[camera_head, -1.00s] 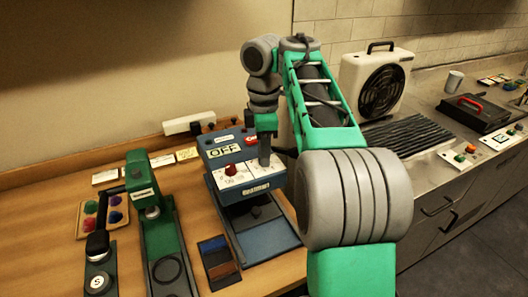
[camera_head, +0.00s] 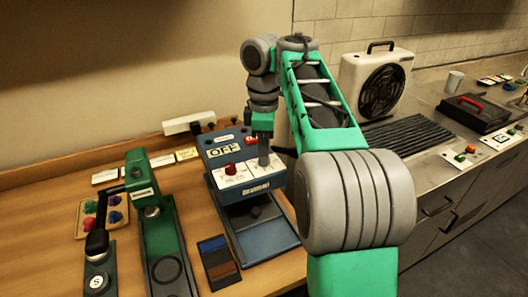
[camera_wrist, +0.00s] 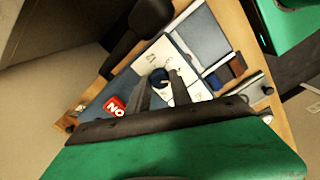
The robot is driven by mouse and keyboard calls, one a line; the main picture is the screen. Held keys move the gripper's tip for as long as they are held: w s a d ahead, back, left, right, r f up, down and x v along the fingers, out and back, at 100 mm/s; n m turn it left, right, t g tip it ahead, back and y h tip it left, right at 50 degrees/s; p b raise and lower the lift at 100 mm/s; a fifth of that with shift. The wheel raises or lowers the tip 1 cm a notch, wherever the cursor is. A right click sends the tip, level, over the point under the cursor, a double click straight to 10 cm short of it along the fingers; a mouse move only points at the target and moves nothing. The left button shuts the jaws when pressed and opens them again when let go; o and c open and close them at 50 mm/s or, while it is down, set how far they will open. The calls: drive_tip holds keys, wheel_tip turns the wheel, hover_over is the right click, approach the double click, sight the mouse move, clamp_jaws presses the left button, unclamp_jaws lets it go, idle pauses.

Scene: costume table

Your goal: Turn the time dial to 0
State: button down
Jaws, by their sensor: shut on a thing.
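The blue press (camera_head: 230,150) stands on the wooden table, with a sign reading OFF and a white dial panel on its front. A red dial (camera_head: 231,169) sits on the left of the panel. My gripper (camera_head: 264,162) points down at the right part of the panel and hides the time dial in the head view. In the wrist view, my gripper (camera_wrist: 162,88) has its two fingers on either side of the dark time dial (camera_wrist: 159,76) and is shut on it. The dial's pointer and the number it marks cannot be read.
A red switch (camera_wrist: 115,107) is beside the panel, near my fingers. A green press (camera_head: 150,205) stands to the left, and a swatch card (camera_head: 218,262) lies between the presses. A white fan heater (camera_head: 376,85) stands on the metal counter at right.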

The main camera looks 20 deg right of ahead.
drive_tip(key=m, duration=0.4)
drive_tip(key=shift+m+b, duration=0.3)
drive_tip(key=shift+m, duration=1.8)
drive_tip(key=c, duration=1.1)
unclamp_jaws()
drive_tip(key=shift+c, duration=0.2)
wheel_tip(320, 180, up, 8)
drive_tip(key=p, duration=0.7)
